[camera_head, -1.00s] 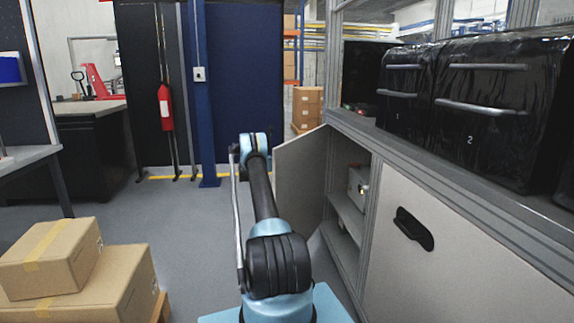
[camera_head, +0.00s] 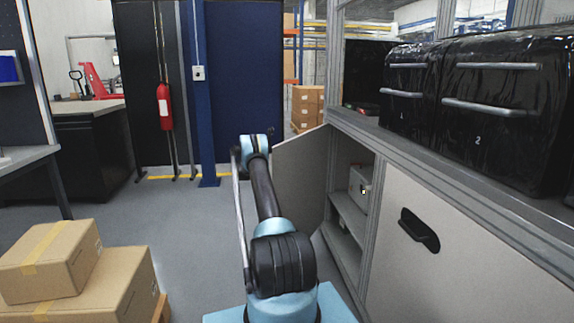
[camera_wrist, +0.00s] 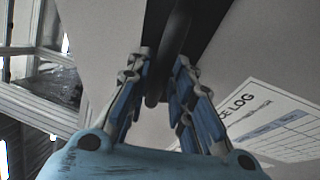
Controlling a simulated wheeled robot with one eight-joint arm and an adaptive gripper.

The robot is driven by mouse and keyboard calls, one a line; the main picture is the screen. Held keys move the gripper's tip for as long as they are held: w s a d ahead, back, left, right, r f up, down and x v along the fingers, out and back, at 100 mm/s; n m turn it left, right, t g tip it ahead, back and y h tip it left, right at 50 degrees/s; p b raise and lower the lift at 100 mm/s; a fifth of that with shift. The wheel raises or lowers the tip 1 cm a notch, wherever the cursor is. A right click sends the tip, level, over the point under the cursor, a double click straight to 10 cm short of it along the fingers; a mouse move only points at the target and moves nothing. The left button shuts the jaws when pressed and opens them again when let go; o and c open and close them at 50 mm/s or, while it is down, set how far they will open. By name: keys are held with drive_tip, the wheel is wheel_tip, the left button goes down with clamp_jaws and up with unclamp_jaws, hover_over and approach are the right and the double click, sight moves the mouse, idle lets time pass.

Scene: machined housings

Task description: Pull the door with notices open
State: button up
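The door (camera_head: 302,178) stands swung out from the grey cabinet, its plain inner side facing the body camera. The wrist view shows its other face (camera_wrist: 95,35), with a printed notice (camera_wrist: 275,120) on the right whose heading ends in "LOG". A dark bar handle (camera_wrist: 179,25) stands out from that face in a dark recess. My gripper (camera_wrist: 162,62) has its two blue-padded fingers on either side of this bar, close against it, and appears shut on it. In the body camera view my arm reaches to the door's left edge; the fingers are hidden there.
The open compartment has a shelf (camera_head: 347,217) with a small grey box (camera_head: 360,184). A closed panel (camera_head: 455,245) with a black recessed pull is nearer. Black wrapped drawer units (camera_head: 505,110) stand above. Cartons (camera_head: 85,285) lie front left. The floor (camera_head: 190,230) left of my arm is clear.

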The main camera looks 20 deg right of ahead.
drive_tip(key=shift+a, duration=0.1)
drive_tip(key=v, duration=0.7)
drive_tip(key=shift+f, duration=0.15)
drive_tip(key=shift+w+a, duration=0.1)
drive_tip(key=shift+w, duration=0.05)
